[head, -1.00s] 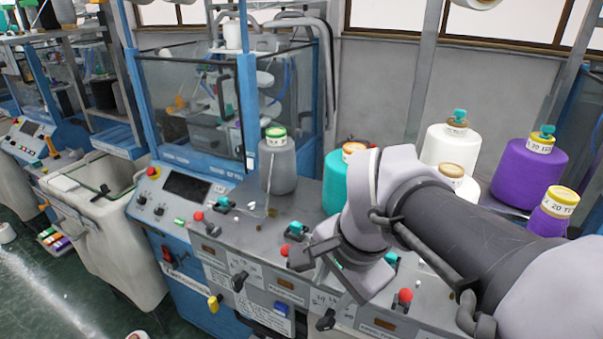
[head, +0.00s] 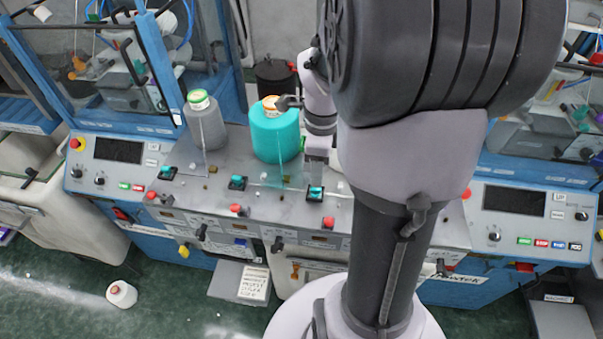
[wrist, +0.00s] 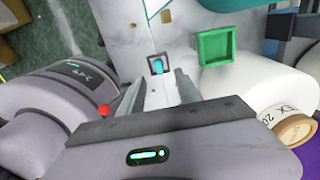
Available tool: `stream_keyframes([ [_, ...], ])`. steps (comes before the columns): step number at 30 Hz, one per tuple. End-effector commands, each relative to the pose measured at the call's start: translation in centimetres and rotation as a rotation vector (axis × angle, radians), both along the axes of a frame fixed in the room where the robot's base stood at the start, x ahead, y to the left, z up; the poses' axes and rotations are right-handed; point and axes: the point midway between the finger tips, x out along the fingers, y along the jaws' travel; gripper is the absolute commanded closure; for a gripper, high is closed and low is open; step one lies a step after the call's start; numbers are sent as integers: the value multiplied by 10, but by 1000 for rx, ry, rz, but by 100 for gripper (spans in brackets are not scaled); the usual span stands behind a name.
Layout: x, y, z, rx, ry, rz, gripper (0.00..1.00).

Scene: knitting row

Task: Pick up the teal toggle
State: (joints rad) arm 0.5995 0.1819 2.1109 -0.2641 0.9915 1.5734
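Several teal toggles in dark square housings sit in a row on the grey machine panel (head: 210,190). One teal toggle (head: 316,191) is directly below my gripper (head: 316,174) in the head view. The left toggle (head: 166,172) and the middle toggle (head: 237,182) stand apart from it. In the wrist view a teal toggle (wrist: 157,66) shows in its dark frame, just beyond and between the fingertips of my gripper (wrist: 158,82). The fingers are spread with nothing between them. I cannot tell the exact gap to the toggle.
Red knobs (head: 328,222) line the panel's front.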

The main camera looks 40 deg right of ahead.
Motion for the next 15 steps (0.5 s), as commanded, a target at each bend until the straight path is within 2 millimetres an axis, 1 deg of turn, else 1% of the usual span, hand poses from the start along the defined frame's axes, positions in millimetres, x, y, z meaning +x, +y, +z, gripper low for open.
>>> stream_keyframes([
  [3, 0, 1, -14, 2, 3, 2, 60],
  [9, 1, 3, -52, 1, 2, 2, 60],
  [12, 1, 3, -59, 0, 0, 1, 60],
  [15, 2, 2, -59, -1, -1, 1, 60],
])
